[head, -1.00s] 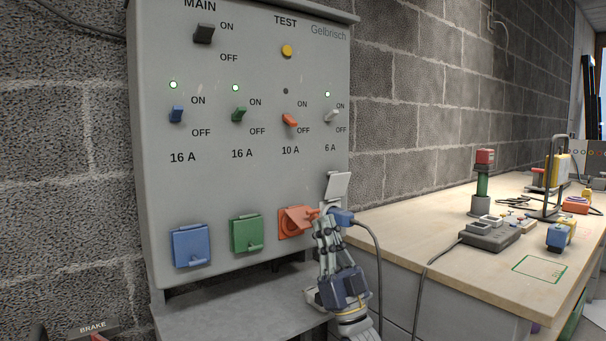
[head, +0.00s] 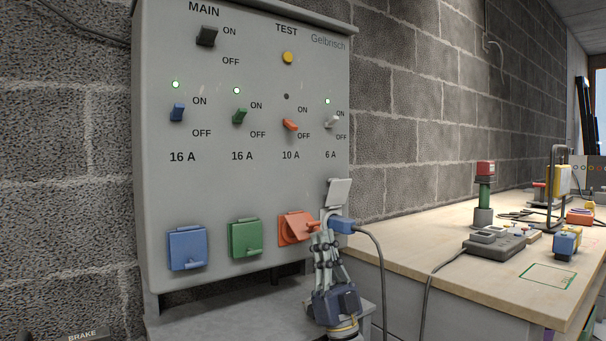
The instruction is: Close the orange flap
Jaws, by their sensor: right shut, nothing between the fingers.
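The orange flap (head: 301,227) is on the grey panel, at the right of the lower row of sockets. It stands tilted out from its orange socket, partly open. My right gripper (head: 325,236) is shut and empty, just right of and below the flap. Its fingertips are close to the flap's right edge; I cannot tell whether they touch. My left gripper is not in view.
A blue plug (head: 341,225) with a grey cable sits right beside my fingers, under a raised grey flap (head: 338,193). The blue flap (head: 187,248) and green flap (head: 245,238) are shut. A grey shelf (head: 235,322) lies below; a wooden bench (head: 440,254) stands right.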

